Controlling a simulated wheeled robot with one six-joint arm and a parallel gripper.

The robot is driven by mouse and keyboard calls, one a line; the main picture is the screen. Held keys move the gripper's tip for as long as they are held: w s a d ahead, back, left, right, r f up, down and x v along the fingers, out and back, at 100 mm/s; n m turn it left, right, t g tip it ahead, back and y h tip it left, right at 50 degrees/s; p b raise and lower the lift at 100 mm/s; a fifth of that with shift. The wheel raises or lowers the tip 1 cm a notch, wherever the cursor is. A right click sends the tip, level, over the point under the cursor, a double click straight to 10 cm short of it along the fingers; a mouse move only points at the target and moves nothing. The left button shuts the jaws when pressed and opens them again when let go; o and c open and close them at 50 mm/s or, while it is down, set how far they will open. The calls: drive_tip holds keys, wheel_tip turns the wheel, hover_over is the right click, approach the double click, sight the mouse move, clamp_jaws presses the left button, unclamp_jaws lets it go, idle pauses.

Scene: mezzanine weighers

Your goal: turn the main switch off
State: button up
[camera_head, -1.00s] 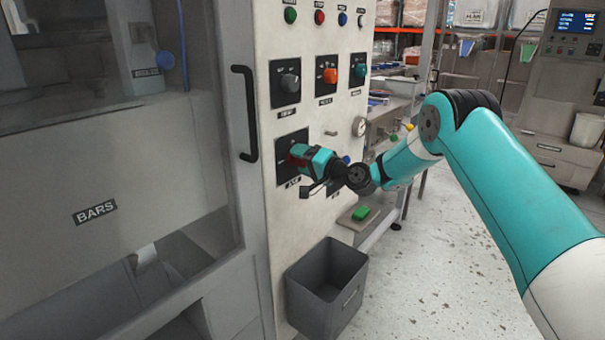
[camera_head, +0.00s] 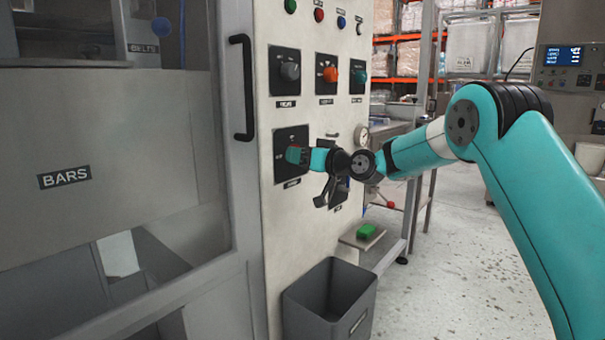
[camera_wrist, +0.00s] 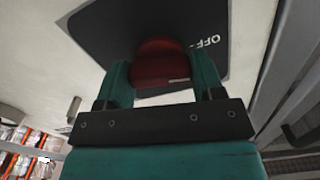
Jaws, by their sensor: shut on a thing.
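The main switch is a red rotary knob (camera_wrist: 160,62) on a black plate (camera_wrist: 110,30); in the wrist view an "OFF" mark shows on the plate to the right of the knob. My gripper (camera_wrist: 163,80) has its teal fingers on both sides of the knob and is shut on it. In the head view my gripper (camera_head: 297,156) reaches the lower left black plate (camera_head: 290,137) of the panel and hides most of the knob. The plate's label beneath is too small to read.
Above are a grey knob (camera_head: 290,71), an orange knob (camera_head: 330,75) and a teal knob (camera_head: 360,77). A door handle (camera_head: 242,88) stands left of the panel. A grey bin (camera_head: 330,300) and a green button (camera_head: 366,231) are below. The floor at right is clear.

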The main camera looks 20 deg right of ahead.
drive_tip(key=shift+f+n+b, duration=0.15)
drive_tip(key=shift+n+b, duration=0.95)
drive_tip(key=shift+b, duration=0.2)
drive_tip(key=o, duration=0.9)
drive_tip(key=b+v, duration=0.1)
drive_tip(key=v, duration=1.6)
drive_tip(key=shift+s+d, duration=0.1)
drive_tip(key=shift+s, duration=0.05)
